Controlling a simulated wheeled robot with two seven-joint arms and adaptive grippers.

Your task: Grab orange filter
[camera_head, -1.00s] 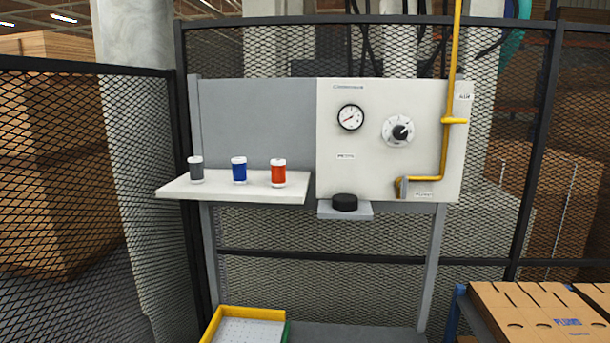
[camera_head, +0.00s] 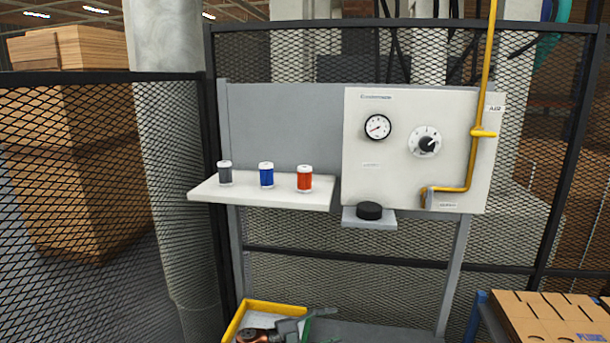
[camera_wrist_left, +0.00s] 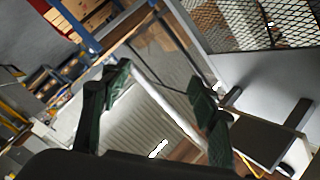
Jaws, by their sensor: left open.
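The orange filter (camera_head: 304,180), with white ends, stands upright at the right end of the white shelf (camera_head: 230,193). A blue filter (camera_head: 266,176) and a grey filter (camera_head: 225,174) stand to its left, spaced apart. My left gripper (camera_head: 330,326) shows at the bottom edge of the head view, well below the shelf and partly cut off. In the left wrist view its two dark green fingers (camera_wrist_left: 160,90) are spread apart, with nothing held between them. I cannot make out the orange filter in the left wrist view. My right gripper is not in view.
Right of the shelf is a panel (camera_head: 390,172) with a gauge, a knob and a yellow pipe. A black puck (camera_head: 369,210) sits on a small ledge below. A yellow-edged tray (camera_head: 276,305) is low down, and cardboard boxes (camera_head: 545,312) are at lower right. Mesh fencing surrounds the stand.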

